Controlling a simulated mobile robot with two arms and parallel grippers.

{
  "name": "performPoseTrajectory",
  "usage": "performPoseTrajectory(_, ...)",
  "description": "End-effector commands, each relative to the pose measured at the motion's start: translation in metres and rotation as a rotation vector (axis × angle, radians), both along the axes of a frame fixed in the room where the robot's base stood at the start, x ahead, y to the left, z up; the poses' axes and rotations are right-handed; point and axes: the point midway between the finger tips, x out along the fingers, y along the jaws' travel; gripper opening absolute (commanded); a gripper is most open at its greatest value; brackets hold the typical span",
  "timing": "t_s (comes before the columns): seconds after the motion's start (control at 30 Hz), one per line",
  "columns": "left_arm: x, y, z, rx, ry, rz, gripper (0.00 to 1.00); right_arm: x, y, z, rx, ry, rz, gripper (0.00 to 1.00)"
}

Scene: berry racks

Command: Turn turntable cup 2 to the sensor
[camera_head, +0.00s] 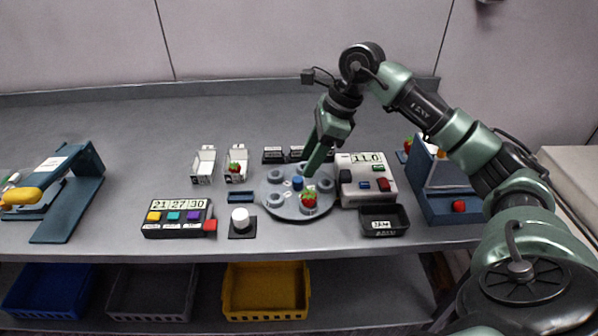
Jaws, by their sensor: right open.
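The round grey turntable (290,212) lies on the bench near the middle, with several ring-shaped cups around its rim and a blue piece (297,183) near its centre. A red strawberry (309,200) sits in the front cup; other visible cups, such as the front left one (275,200), look empty. Cup numbers are not legible. My right gripper (309,172) points down over the back right of the turntable and is open; it hides part of the rim. I cannot tell whether it touches. The sensor cannot be clearly identified. My left gripper is not in view.
Right of the turntable stand a box reading 11.0 (349,196) and a black tray (384,232). A button panel (160,233), a white knob (240,217) and two white cartons (203,166) lie left. A blue stand (437,205) is farther right.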

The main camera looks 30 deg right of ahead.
Motion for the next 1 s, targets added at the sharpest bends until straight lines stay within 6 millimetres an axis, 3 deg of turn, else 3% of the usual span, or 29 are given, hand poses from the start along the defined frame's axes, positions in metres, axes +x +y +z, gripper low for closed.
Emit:
performPoseTrajectory(0.3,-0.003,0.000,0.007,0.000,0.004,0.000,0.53,0.009,0.017,-0.043,0.003,0.001,0.001,0.46)
performPoseTrajectory(0.67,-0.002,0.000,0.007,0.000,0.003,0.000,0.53,0.011,0.019,-0.050,0.003,-0.001,0.000,0.46)
performPoseTrajectory(0.83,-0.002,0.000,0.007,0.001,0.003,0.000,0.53,0.011,0.019,-0.050,0.003,-0.001,0.000,0.04)
performPoseTrajectory(0.87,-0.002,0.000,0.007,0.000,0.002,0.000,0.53,0.011,0.019,-0.050,0.003,-0.001,0.000,0.00)
performPoseTrajectory(1.0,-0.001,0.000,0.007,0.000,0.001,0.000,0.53,0.011,0.019,-0.050,0.003,-0.001,0.000,0.00)
